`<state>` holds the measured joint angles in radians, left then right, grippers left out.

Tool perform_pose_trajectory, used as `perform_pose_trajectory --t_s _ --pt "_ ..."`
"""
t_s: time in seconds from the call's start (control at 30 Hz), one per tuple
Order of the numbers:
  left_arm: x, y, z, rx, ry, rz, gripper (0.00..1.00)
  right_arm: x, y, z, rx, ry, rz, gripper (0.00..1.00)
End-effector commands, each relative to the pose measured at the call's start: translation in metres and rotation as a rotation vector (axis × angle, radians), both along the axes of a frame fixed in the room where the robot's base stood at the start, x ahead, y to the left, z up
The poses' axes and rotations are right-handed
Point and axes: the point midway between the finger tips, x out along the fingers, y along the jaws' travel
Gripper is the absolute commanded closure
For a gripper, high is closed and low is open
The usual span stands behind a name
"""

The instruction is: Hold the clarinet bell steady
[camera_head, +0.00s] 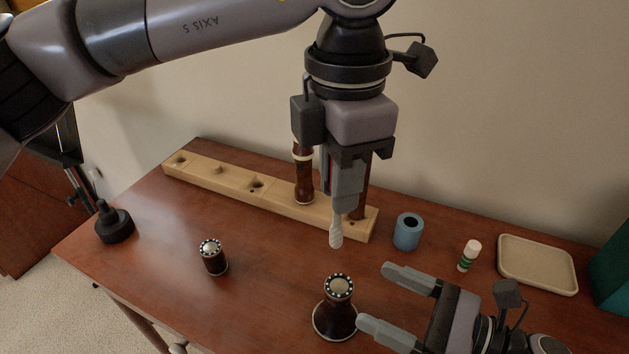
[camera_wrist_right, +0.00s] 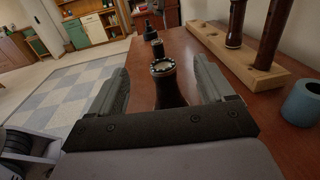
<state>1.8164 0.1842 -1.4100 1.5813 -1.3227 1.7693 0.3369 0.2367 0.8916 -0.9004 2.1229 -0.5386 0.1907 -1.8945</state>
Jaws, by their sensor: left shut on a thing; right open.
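The clarinet bell (camera_head: 335,318), dark brown with a pale, studded top rim, stands upright on the brown tabletop. It also shows in the right wrist view (camera_wrist_right: 170,90), between the two fingers. My right gripper (camera_head: 384,302) is open, its fingertips just right of the bell; I see no contact. My left gripper (camera_head: 340,215) is shut on a dark clarinet joint (camera_head: 366,185) at the right end of the wooden rack (camera_head: 230,183). The fingers hide much of that joint. A second joint (camera_head: 304,180) stands in the rack beside it.
A short barrel (camera_head: 214,262) and a black mouthpiece-like piece (camera_head: 115,228) stand on the left. A blue ring (camera_head: 407,235), a small green-and-white tube (camera_head: 468,258) and an empty beige tray (camera_head: 537,268) are on the right. The table between barrel and bell is clear.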

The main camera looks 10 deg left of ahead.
Motion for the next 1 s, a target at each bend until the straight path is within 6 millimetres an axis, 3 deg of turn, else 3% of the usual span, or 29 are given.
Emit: perform_pose_trajectory --t_s 0.2,0.43,0.57,0.9,1.0 --pt "-0.005 -0.009 0.006 -0.001 -0.001 0.123 1.00 0.000 0.000 0.000 0.000 0.000 0.000 0.19" --pt "-0.006 -0.010 0.007 0.000 0.000 0.140 1.00 0.000 0.000 -0.005 0.000 0.002 -0.001 0.19" --pt "-0.006 -0.010 0.007 0.000 0.000 0.139 1.00 0.000 0.000 -0.021 0.001 0.006 -0.002 0.19" --pt "-0.006 -0.009 0.007 -0.001 -0.001 0.138 1.00 0.000 0.000 -0.084 0.001 0.006 -0.002 0.19" --pt "-0.006 -0.009 0.007 -0.001 -0.001 0.138 1.00 0.009 0.019 -0.079 0.005 -0.003 0.002 0.19"
